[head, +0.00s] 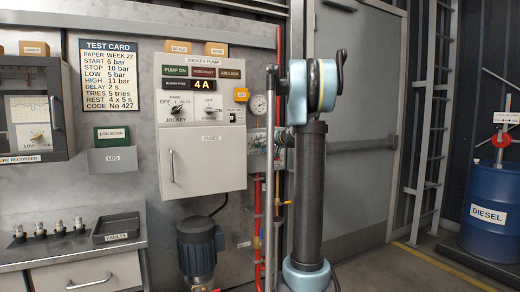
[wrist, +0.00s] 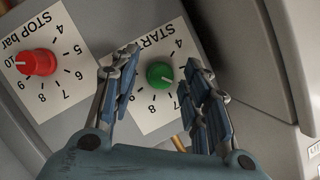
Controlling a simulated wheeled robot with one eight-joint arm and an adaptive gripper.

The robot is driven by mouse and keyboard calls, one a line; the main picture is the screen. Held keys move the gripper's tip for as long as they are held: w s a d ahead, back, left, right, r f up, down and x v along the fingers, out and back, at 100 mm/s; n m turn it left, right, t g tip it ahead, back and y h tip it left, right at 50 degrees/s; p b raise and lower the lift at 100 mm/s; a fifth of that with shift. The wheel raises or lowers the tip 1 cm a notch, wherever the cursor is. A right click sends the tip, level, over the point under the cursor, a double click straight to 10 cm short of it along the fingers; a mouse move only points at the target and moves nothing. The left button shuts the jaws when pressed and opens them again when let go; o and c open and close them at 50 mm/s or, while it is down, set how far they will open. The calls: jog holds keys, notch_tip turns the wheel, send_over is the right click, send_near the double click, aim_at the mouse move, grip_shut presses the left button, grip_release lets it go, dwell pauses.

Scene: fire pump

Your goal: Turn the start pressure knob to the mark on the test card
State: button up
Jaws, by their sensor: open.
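The start pressure knob (wrist: 160,74) is green, on a white dial plate (wrist: 151,119) marked START, upside down in the wrist view. A pale mark on the knob points toward the lower right; I cannot tell exactly which number it meets. My gripper (wrist: 162,64) is open, one finger left of the knob and one right of it. I cannot tell whether they touch it; the right finger hides part of the scale. The test card (head: 111,72) in the head view reads START 6 bar and STOP 10 bar. My gripper is hidden in the head view.
The red STOP knob (wrist: 36,63) is just left of the green one. A pale grey cabinet (wrist: 259,65) stands close on the right in the wrist view. The head view shows the jockey pump box (head: 204,130), a red pipe (head: 278,60) and a grey door (head: 370,120).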

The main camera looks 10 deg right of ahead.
jog(key=v, duration=1.1)
jog(key=shift+s+d, duration=0.2)
jog(key=shift+s, duration=0.15)
